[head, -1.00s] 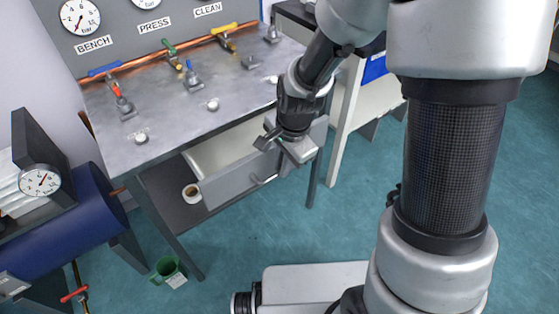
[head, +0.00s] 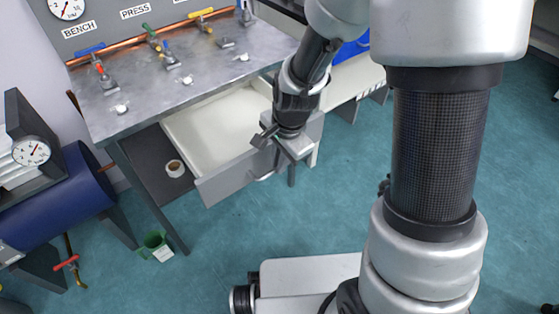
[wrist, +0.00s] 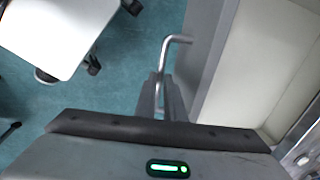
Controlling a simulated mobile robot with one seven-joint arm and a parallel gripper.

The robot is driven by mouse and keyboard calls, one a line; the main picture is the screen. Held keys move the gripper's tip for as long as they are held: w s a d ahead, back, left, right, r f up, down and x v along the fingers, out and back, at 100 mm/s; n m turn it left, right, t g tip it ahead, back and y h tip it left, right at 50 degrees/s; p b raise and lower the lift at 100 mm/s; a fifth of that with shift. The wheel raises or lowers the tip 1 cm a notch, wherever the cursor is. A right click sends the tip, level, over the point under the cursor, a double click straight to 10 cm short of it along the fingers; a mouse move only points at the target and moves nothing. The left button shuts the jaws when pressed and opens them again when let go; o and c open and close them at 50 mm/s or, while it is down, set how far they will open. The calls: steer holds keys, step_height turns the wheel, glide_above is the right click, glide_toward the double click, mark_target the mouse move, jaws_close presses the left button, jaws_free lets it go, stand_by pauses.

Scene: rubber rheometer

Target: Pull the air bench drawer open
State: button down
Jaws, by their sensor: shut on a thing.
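The air bench (head: 135,108) is a grey metal table with valves on top. Its drawer (head: 210,184) has a grey front and a pale, empty-looking inside, and it stands well out from under the bench top. My gripper (head: 268,172) is at the drawer front. In the wrist view, my gripper's fingers (wrist: 161,100) are closed around the bent metal handle (wrist: 174,44) of the drawer. The drawer's inside (wrist: 262,60) shows to the right of the handle there. My gripper hides part of the handle in the head view.
A roll of tape (head: 175,168) lies on the shelf below the bench. A blue tank (head: 62,195) is at the left. Teal floor in front of the drawer is clear.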

stand_by(0.3)
steer(key=c, duration=1.8)
jaws_free()
steer(key=shift+c, duration=0.2)
steer(key=shift+r, duration=0.1)
step_height(320, 180, up, 17)
steer(key=s+d+p, duration=0.2)
steer(key=p, duration=0.3)
steer(key=shift+s, duration=0.35)
